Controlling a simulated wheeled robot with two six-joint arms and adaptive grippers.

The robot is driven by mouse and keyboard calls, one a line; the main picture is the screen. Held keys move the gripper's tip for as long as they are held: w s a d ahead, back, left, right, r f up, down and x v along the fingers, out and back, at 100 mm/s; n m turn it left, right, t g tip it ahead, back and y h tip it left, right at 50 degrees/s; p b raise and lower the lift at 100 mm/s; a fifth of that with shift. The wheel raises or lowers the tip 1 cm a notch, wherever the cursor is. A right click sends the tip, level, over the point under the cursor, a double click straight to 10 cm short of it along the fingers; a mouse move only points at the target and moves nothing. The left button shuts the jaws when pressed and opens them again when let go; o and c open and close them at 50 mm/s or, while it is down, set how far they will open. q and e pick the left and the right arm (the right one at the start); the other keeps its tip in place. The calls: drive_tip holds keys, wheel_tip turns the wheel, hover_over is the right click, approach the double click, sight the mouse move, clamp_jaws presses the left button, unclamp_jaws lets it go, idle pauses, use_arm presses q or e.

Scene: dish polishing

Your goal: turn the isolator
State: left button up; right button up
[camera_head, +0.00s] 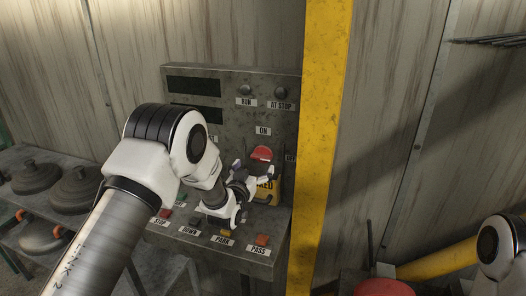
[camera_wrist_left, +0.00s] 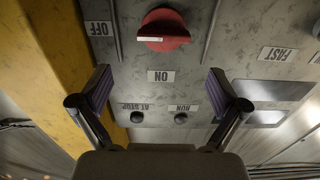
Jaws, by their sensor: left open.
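The isolator is a red rotary knob (camera_head: 262,153) on the upright face of the grey control panel; it also shows at the top of the left wrist view (camera_wrist_left: 164,30). A white mark lies on one side of the knob. In the upside-down wrist view, an ON label (camera_wrist_left: 160,76) is below the knob and an OFF label (camera_wrist_left: 100,29) is left of it. My left gripper (camera_head: 251,172) is open and empty in front of the panel, close below the knob in the head view. In the wrist view its purple-padded fingers (camera_wrist_left: 158,82) are spread apart, not around the knob. My right gripper is out of view.
A yellow post (camera_head: 322,130) stands right beside the panel. A yellow tag (camera_head: 272,191), partly hidden, is below the knob. Labelled buttons, including PASS (camera_head: 261,240), line the lower ledge. Dark lidded dishes (camera_head: 36,177) sit on a rack at left.

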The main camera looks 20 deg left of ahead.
sight(260, 158)
use_arm(q)
drive_tip(key=w, duration=0.2)
drive_tip(key=w+f+p, duration=0.1)
drive_tip(key=w, duration=0.1)
drive_tip(key=w+p, duration=0.1)
drive_tip(key=w, duration=0.2)
drive_tip(key=shift+a+f, duration=0.15)
drive_tip(key=shift+a, duration=0.1)
drive_tip(key=shift+w, duration=0.1)
drive_tip(key=shift+s+d+r, duration=0.2)
drive_tip(key=shift+s+r, duration=0.15)
drive_tip(key=shift+w+a+f, duration=0.1)
drive_tip(key=c, duration=1.2)
drive_tip(key=shift+o, duration=0.2)
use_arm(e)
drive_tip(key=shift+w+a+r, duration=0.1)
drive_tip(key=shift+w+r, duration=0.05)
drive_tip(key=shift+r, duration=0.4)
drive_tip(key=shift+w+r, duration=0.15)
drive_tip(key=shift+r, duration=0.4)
